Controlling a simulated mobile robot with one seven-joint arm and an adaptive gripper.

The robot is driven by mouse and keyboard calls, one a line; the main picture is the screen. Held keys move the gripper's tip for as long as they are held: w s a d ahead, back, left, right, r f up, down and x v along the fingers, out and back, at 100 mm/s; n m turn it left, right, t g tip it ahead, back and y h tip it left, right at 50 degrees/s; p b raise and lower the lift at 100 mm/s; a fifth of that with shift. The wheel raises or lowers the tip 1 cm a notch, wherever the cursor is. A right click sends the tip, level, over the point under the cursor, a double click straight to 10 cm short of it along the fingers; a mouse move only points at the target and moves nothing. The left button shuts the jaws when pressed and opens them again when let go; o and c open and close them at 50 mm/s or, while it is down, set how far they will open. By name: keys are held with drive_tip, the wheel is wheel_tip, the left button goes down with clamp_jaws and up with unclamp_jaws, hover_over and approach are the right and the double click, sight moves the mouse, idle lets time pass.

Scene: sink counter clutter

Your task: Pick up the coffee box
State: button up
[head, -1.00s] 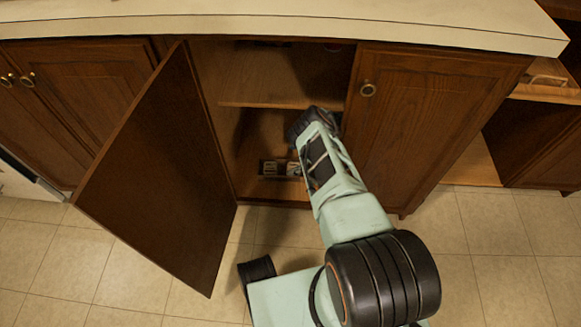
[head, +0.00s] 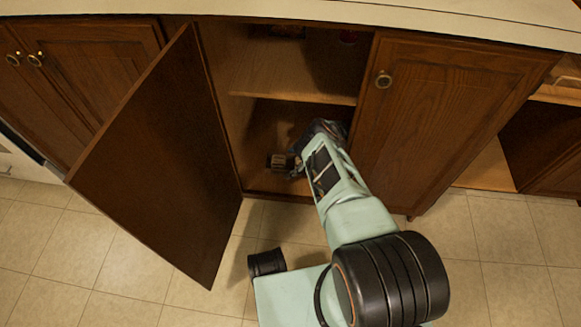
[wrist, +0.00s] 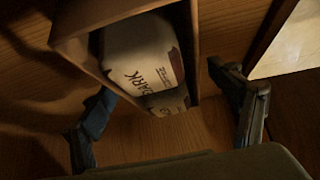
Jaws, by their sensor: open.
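The coffee box (wrist: 76,46) looks like an open wooden box holding a pale pack (wrist: 138,52) with the word DARK on it. It fills the upper middle of the wrist view. In the head view the coffee box (head: 280,162) shows small on the cabinet floor, partly hidden by my gripper (head: 298,157). In the wrist view my gripper (wrist: 160,82) is open, one finger on each side of the box. The left finger is close to the box and its tip is partly hidden. A gap shows between the right finger and the box.
The open cabinet door (head: 160,160) stands to the left of my arm. A closed door (head: 440,120) is close on the right. A shelf (head: 290,82) lies above my gripper. The tiled floor (head: 120,270) is clear in front.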

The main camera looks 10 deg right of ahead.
drive_tip(key=c, duration=1.3)
drive_tip(key=shift+o, duration=0.2)
drive_tip(key=shift+r, duration=0.2)
